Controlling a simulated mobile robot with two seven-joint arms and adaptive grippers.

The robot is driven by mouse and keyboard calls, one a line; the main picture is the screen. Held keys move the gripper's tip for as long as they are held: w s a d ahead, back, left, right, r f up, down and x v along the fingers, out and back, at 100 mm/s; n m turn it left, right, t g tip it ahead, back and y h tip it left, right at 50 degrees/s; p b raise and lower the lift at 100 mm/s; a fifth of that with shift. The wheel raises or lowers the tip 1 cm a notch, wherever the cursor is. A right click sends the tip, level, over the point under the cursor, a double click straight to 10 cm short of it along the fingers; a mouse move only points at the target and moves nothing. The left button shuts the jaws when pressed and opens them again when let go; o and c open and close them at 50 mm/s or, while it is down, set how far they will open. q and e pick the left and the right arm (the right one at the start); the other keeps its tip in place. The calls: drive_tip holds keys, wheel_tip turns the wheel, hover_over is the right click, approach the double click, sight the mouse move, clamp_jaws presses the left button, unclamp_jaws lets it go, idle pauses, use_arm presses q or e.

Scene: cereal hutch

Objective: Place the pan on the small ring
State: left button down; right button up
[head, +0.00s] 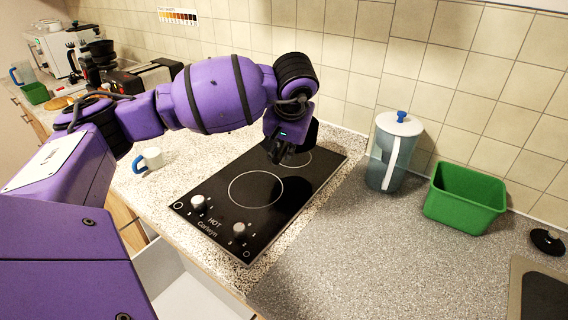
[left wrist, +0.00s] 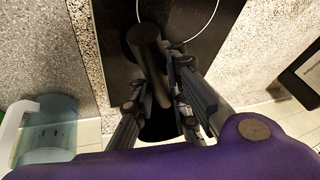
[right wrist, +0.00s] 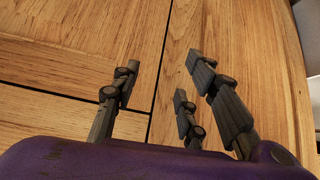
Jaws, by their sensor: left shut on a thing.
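The black hob (head: 216,205) lies on the counter, with a large ring (head: 230,194) at the front and a small ring (head: 308,163) at the back, partly hidden by my left gripper. My left gripper (head: 277,154) is low over the rear of the hob. In the left wrist view its fingers (left wrist: 160,85) are shut on a dark handle (left wrist: 145,45), which I take to be the pan's. A dark round shape lies below; I cannot tell whether it rests on the small ring. My right gripper (right wrist: 160,80) is open and empty, facing a wooden surface.
A jug (head: 392,155) with a blue knob and a green bin (head: 465,197) stand right of the hob. A mug (head: 149,159) stands to its left, with a toaster (head: 147,78) farther back. The tiled wall is close behind. A drawer (head: 185,285) is open below the counter.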

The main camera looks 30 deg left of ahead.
use_arm(q)
drive_tip(key=w+f, duration=0.1)
drive_tip(key=f, duration=0.1)
drive_tip(key=w+a+f, duration=0.1)
drive_tip(key=w+f, duration=0.1)
drive_tip(key=w+a+f, duration=0.1)
drive_tip(key=shift+w+a+f, duration=0.2)
drive_tip(key=shift+w+f, duration=0.05)
drive_tip(key=shift+f, duration=0.15)
drive_tip(key=shift+a+f, duration=0.1)
drive_tip(key=shift+f, duration=1.4)
drive_tip(key=shift+f, duration=0.15)
drive_tip(key=c, duration=1.7)
unclamp_jaws()
drive_tip(key=shift+r, duration=0.25)
drive_tip(key=v, duration=1.1)
drive_tip(key=shift+s+d+r, duration=0.25)
